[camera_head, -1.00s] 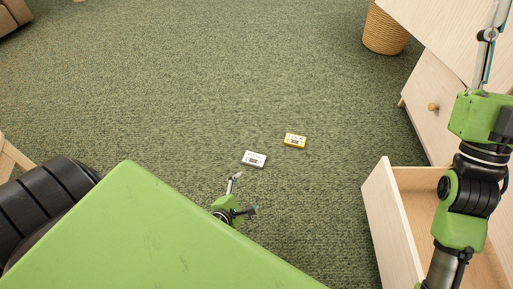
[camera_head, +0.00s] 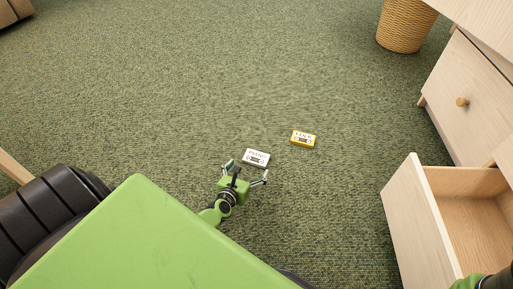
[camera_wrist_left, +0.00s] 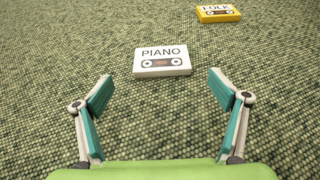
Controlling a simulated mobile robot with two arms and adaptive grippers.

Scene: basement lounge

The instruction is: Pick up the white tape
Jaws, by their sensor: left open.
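The white tape (camera_head: 257,157) is a cassette lying flat on the green carpet. In the left wrist view the white tape (camera_wrist_left: 162,61) reads "PIANO" and lies just beyond the fingertips, roughly centred between them. My left gripper (camera_head: 247,173) is open and empty, low over the carpet on the near side of the tape. Its two spread fingers show in the left wrist view (camera_wrist_left: 162,88), apart from the tape. At the lower right corner of the head view only a bit of my right arm shows; its gripper is out of view.
A yellow tape (camera_head: 303,139) labelled "FOLK" lies to the right of and behind the white one. An open wooden drawer (camera_head: 405,215) and cabinet (camera_head: 465,90) stand at the right. A woven basket (camera_head: 404,27) is at the back right. Carpet beyond the tapes is clear.

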